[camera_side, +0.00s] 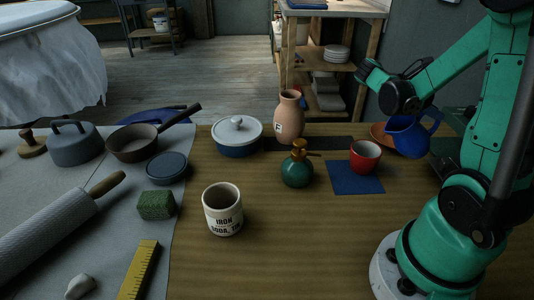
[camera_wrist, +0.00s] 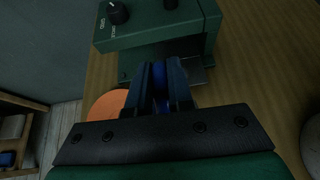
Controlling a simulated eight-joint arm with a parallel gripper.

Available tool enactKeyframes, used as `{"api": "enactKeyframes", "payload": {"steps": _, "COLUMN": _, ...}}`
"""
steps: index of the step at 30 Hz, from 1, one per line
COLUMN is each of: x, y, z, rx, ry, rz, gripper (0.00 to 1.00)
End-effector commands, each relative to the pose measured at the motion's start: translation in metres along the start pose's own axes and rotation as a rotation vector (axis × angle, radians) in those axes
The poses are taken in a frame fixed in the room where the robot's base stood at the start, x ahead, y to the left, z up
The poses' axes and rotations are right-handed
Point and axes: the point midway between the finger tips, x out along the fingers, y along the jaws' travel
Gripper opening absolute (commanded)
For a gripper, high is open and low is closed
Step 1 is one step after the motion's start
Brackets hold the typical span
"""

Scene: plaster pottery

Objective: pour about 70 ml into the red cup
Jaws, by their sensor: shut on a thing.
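A blue pitcher (camera_side: 408,138) with a loop handle is at the right in the side view, to the right of the red cup and higher in the picture. It looks tilted slightly to the left. My gripper (camera_wrist: 160,78) is shut on the pitcher; between its dark fingers a strip of blue (camera_wrist: 160,103) shows. In the side view the fingers are hard to make out against my dark wrist. The red cup (camera_side: 364,160) stands upright on a blue square mat (camera_side: 354,183). The contents of pitcher and cup cannot be made out.
An orange plate (camera_side: 378,131) lies behind the pitcher. A green pump bottle (camera_side: 297,172) and a clay vase (camera_side: 289,119) stand left of the cup. A labelled white mug (camera_side: 222,211) is nearer. A green box with knobs (camera_wrist: 155,27) lies ahead in the wrist view.

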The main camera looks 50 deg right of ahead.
Motion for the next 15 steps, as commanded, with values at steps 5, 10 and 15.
{"api": "enactKeyframes", "payload": {"steps": 5, "x": -0.013, "y": 0.001, "z": 0.004, "rx": 0.000, "ry": -0.112, "rz": 0.002, "gripper": 0.00}}
{"api": "enactKeyframes", "payload": {"steps": 10, "x": -0.016, "y": 0.000, "z": 0.006, "rx": 0.001, "ry": -0.156, "rz": 0.000, "gripper": 0.00}}
{"api": "enactKeyframes", "payload": {"steps": 15, "x": -0.018, "y": 0.000, "z": 0.007, "rx": 0.000, "ry": -0.184, "rz": 0.001, "gripper": 0.00}}
